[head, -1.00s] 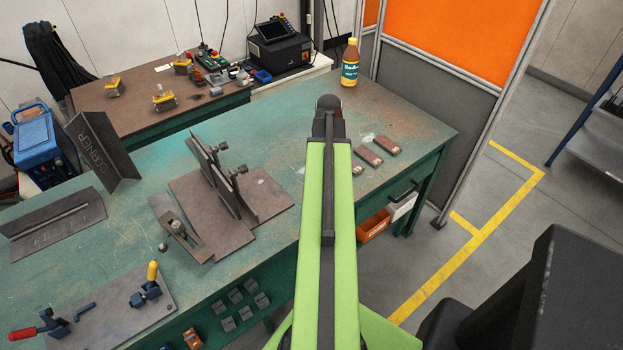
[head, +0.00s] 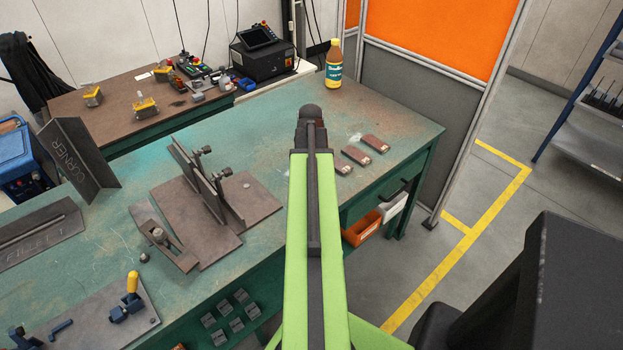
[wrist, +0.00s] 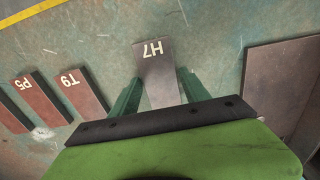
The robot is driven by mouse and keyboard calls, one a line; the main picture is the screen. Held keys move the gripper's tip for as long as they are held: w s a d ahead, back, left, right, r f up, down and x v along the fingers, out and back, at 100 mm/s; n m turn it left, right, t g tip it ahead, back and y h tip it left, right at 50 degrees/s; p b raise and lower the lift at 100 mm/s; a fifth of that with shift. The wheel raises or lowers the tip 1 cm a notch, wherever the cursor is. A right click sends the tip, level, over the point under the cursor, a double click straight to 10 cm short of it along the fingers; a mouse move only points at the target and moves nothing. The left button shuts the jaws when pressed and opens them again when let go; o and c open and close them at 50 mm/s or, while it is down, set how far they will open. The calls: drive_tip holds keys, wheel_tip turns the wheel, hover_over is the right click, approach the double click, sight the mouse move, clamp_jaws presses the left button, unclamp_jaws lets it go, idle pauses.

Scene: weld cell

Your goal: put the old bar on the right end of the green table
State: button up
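In the wrist view, a grey bar marked H7 (wrist: 153,62) lies between the two green fingers of my gripper (wrist: 159,74). The fingertips meet its sides, and it looks larger and nearer than the bars below. In the head view, my own arm hides both the gripper and this bar. The green table (head: 395,115) runs under the arm, its right end at upper right. Reddish-brown bars marked T9 (wrist: 83,92) and P5 (wrist: 40,98) lie flat on it, left of the held bar in the wrist view. Three such bars (head: 356,155) show right of my arm in the head view.
A yellow-capped bottle (head: 333,66) stands at the table's back edge. A steel fixture with upright plates (head: 205,185) sits left of my arm. An orange screen (head: 450,35) stands behind the right end. Bare tabletop shows around the reddish bars.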

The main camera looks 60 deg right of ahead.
drive_tip(key=shift+o, duration=1)
drive_tip(key=shift+r, duration=0.1)
wheel_tip(320, 180, up, 12)
drive_tip(key=p, duration=1.2)
